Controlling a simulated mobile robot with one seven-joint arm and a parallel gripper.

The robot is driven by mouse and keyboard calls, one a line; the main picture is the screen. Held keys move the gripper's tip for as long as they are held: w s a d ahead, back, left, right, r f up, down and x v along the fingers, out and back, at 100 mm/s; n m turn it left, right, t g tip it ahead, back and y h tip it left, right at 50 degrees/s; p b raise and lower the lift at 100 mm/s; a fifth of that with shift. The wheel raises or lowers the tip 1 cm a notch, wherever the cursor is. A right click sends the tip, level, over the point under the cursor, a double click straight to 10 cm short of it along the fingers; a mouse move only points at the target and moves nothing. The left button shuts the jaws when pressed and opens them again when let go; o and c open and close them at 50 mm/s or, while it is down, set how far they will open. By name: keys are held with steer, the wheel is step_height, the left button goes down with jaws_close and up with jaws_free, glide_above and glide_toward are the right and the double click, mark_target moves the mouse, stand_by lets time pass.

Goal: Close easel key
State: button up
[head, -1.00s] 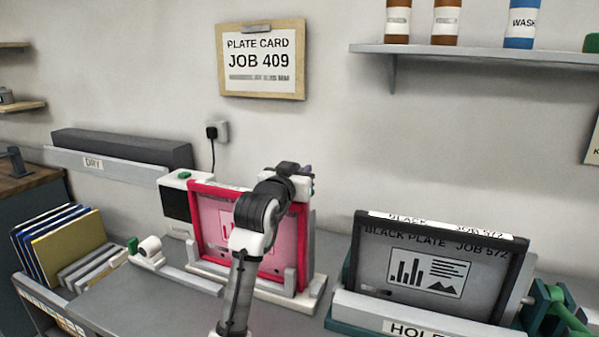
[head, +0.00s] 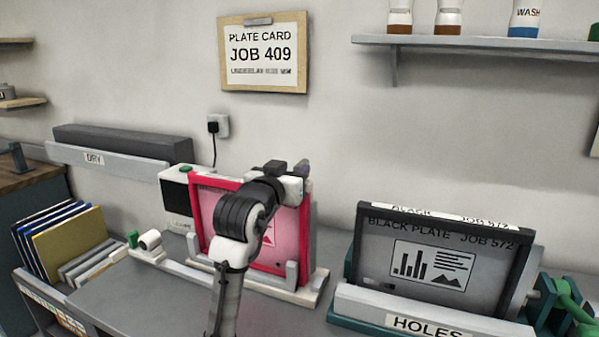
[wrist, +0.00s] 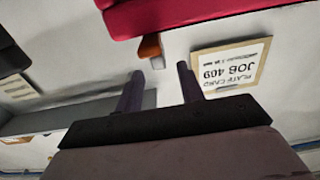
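The red-framed pink plate (head: 203,215) stands upright in the light easel (head: 318,284) on the bench, partly covered by my arm. In the wrist view the red frame (wrist: 220,14) crosses the top, with a small orange tab (wrist: 150,47), perhaps the easel key, just below it against a white part. My gripper (wrist: 160,70) is open and empty. Its two dark fingers are apart, with the orange tab a little beyond their tips. In the head view my gripper (head: 290,170) is over the top right of the red frame, and I cannot make out the orange tab there.
A black plate (head: 376,240) stands in a holder marked HOLES (head: 355,301) to the right. A white box with a green button (head: 173,197) adjoins the red frame. A small white roller (head: 150,240) sits left. The plate card (head: 226,70) hangs on the wall.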

steer(key=b+v, duration=0.2)
steer(key=v, duration=0.6)
